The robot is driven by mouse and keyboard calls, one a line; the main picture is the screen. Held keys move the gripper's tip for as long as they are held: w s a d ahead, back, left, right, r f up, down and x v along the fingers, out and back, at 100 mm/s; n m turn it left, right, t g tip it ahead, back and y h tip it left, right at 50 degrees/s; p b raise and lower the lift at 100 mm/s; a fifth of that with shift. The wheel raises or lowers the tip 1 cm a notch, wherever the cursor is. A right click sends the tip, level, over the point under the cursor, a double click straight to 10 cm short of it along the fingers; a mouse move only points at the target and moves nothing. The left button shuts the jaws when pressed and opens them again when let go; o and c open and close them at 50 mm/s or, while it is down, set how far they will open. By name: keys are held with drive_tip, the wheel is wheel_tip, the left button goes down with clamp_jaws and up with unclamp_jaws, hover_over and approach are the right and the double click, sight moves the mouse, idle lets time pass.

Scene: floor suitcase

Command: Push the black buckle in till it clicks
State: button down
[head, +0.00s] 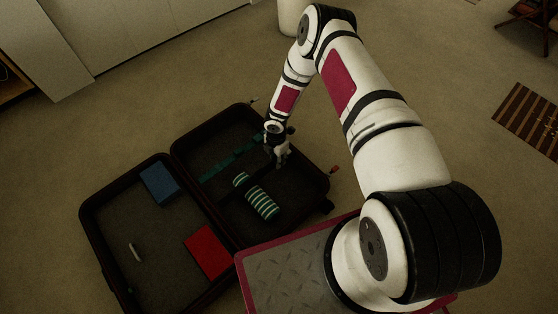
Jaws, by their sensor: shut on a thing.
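The open dark suitcase (174,157) lies on the floor, with its two halves side by side. A green strap (222,167) crosses the upper right half and runs up to my gripper (280,163). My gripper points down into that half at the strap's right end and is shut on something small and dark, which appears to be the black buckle. The fingers mostly hide it. The buckle's two parts are too small and dark to tell apart, so I cannot see how they sit together.
A green-and-white striped roll (262,203) lies just below my gripper. A blue block (160,184), a red block (207,251) and a small white item (135,252) lie in the left half. An orange tag (334,170) is at the right rim.

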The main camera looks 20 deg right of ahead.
drive_tip(key=shift+w+d, duration=0.25)
drive_tip(key=shift+d, duration=0.2)
drive_tip(key=c, duration=1.2)
unclamp_jaws()
drive_tip(key=shift+o, duration=0.2)
drive_tip(key=shift+r, duration=0.15)
wheel_tip(320, 180, up, 12)
